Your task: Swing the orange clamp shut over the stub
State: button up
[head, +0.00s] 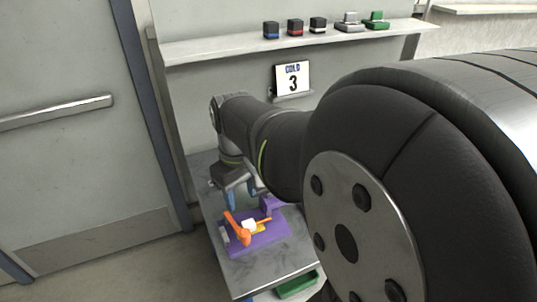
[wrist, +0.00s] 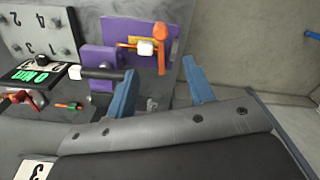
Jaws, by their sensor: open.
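The orange clamp (head: 235,228) is on a purple fixture (head: 262,241) on the grey bench. Its arm slants up beside a white block (head: 249,225), with a yellow part close by. In the wrist view the orange clamp (wrist: 161,62) has a bar reaching to the white block (wrist: 146,48); I cannot tell for certain which part is the stub. The purple fixture (wrist: 112,28) also shows there. My gripper (head: 244,198) is open, its blue fingers just above and behind the clamp. In the wrist view my gripper (wrist: 159,68) has nothing between its fingers.
A black rod with a pale end (wrist: 98,73) juts from a purple block. Left of it are a numbered panel (wrist: 40,32) and a green-lit display (wrist: 38,74). A shelf (head: 215,44) with small blocks and a sign (head: 292,78) stand behind. A door (head: 60,150) is left.

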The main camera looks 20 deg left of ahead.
jog(key=shift+r, duration=0.9)
jog(key=shift+s+f, duration=0.1)
jog(key=shift+f, duration=0.05)
jog(key=c, duration=0.5)
jog(key=s+f+h, duration=0.1)
jog(key=s+a+f+n+h, duration=0.1)
jog(key=f, duration=0.1)
jog(key=s+f+n+h, duration=0.1)
jog(key=f, duration=0.1)
jog(key=shift+a, duration=0.25)
grip_shut()
jog(key=n+t+h, duration=0.4)
jog(key=n+t, duration=1.2)
jog(key=t, duration=0.1)
send_near(242, 239)
jog(key=x, duration=0.7)
jog(key=shift+a+f, duration=0.15)
